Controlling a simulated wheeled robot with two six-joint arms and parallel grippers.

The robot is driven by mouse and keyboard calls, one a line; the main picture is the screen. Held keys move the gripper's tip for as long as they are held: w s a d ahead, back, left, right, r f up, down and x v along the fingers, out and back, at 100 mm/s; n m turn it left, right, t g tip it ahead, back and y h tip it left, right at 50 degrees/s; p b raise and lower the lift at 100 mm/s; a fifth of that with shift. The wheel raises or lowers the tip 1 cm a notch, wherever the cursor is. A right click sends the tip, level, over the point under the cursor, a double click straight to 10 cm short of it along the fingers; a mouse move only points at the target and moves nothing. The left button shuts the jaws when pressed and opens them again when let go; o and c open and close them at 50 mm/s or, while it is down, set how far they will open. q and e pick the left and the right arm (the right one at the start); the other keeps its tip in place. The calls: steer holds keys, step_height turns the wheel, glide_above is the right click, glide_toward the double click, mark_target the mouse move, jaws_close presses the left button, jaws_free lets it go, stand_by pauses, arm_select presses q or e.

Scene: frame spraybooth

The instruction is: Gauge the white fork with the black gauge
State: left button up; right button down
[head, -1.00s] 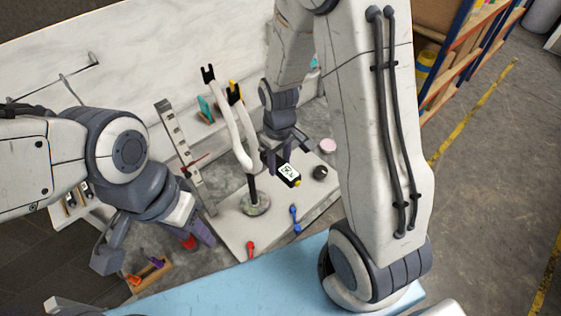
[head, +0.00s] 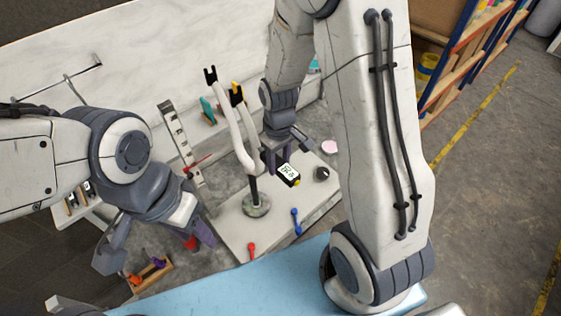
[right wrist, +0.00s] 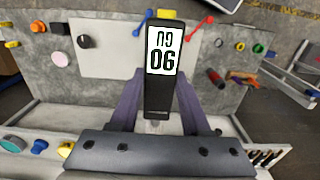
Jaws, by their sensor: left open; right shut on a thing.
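The white fork (head: 244,150) stands tilted on a round grey base (head: 257,207) on the pale board, its two legs pointing up and to the left. My right gripper (head: 272,160) is shut on the black gauge (head: 289,175) just to the right of the fork's lower part; I cannot tell whether they touch. In the right wrist view the gauge (right wrist: 160,95) lies between the fingers with its white digit display facing the camera. The fork cannot be made out in that view. My left gripper (head: 155,240) is open and empty at the lower left, apart from the fork.
A blue tool (head: 296,222) and a red tool (head: 251,252) lie on the board's front part. A black knob (head: 321,174) and a pink disc (head: 329,147) are at the right. A holed metal upright (head: 180,142) stands left of the fork. A wooden tray (head: 150,274) lies below my left gripper.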

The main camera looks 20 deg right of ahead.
mark_target(297, 181)
steer(key=shift+w+a, duration=0.15)
steer(key=shift+w, duration=0.35)
stand_by(0.9)
steer(key=shift+s, duration=0.1)
steer(key=shift+s+d, duration=0.45)
steer(key=shift+s, duration=0.8)
steer(key=shift+s+d, duration=0.5)
steer(key=shift+s, duration=0.7)
steer(key=shift+s+d, duration=0.45)
steer(key=shift+s, duration=0.8)
